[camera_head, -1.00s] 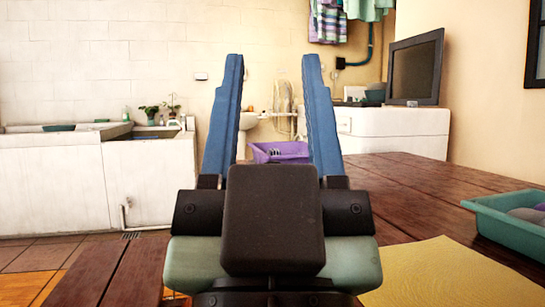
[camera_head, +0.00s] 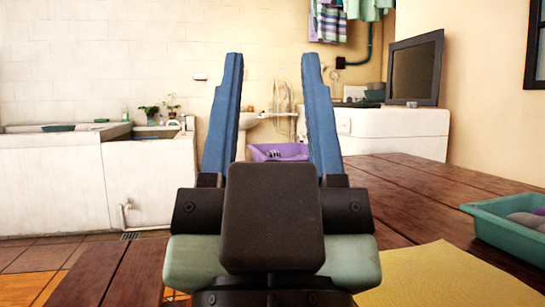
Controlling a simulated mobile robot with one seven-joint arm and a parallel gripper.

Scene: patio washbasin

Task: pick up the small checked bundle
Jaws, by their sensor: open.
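My gripper (camera_head: 272,56) is in the middle of the head view, its two blue fingers upright, wide apart and empty. I cannot make out a small checked bundle in this view. A teal tray (camera_head: 500,232) at the right edge holds rounded grey and purple things (camera_head: 527,219), cut off by the frame, and I cannot tell whether any is checked. My gripper is left of the tray and touches nothing visible. My gripper's body hides part of the table.
A brown slatted wooden table (camera_head: 410,190) carries the tray and a yellow mat (camera_head: 450,280). A purple basket (camera_head: 280,152) shows beyond, between my fingers. A white washbasin block (camera_head: 150,180) stands left, a white counter (camera_head: 395,130) with a dark screen (camera_head: 414,70) back right. Much of the table's far part is bare.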

